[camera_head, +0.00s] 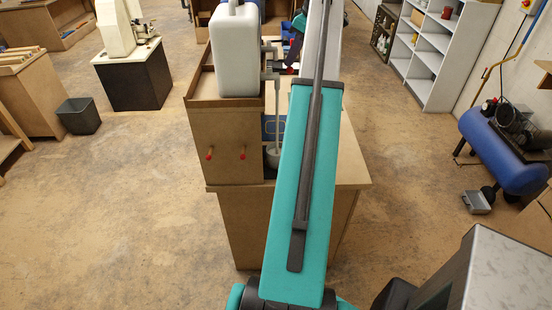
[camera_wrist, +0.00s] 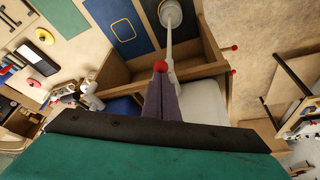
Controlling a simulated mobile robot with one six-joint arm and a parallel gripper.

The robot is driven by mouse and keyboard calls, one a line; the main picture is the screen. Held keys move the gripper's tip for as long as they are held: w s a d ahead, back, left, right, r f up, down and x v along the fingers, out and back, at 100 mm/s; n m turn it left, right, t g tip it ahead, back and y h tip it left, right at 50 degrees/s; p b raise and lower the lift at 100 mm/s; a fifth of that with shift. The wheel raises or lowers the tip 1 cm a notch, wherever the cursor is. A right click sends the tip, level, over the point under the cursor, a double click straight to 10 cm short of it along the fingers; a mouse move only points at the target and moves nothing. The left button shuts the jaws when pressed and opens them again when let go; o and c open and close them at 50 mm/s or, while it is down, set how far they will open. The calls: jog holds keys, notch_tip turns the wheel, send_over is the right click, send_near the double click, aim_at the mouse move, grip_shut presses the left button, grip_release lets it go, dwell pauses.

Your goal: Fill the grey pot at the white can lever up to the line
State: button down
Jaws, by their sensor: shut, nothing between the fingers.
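The white can (camera_head: 235,55) stands on the wooden box on the bench; part of its pale body shows in the wrist view (camera_wrist: 204,100). A grey tap (camera_head: 270,72) is on its right side, with a pale tube running down to the small grey pot (camera_head: 272,158). The pot (camera_wrist: 170,14) is also at the top of the wrist view; its line and fill level cannot be read. My gripper (camera_wrist: 161,76) is shut and empty. Its fingertips are at a red ball knob (camera_wrist: 160,66), apparently the lever's end; I cannot tell if they touch. My arm partly hides the tap area.
The wooden box (camera_head: 225,145) has two red-tipped pegs on its front. A dark blue panel (camera_wrist: 123,27) lies beside the pot. A white shelf unit (camera_head: 440,60) and a blue compressor (camera_head: 505,155) stand right. The floor left of the bench is mostly clear.

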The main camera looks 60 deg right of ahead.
notch_tip(320, 180, up, 4)
jog(key=shift+f+p, duration=0.1)
jog(key=shift+p, duration=0.45)
dwell(0.3)
jog(key=shift+f, duration=0.1)
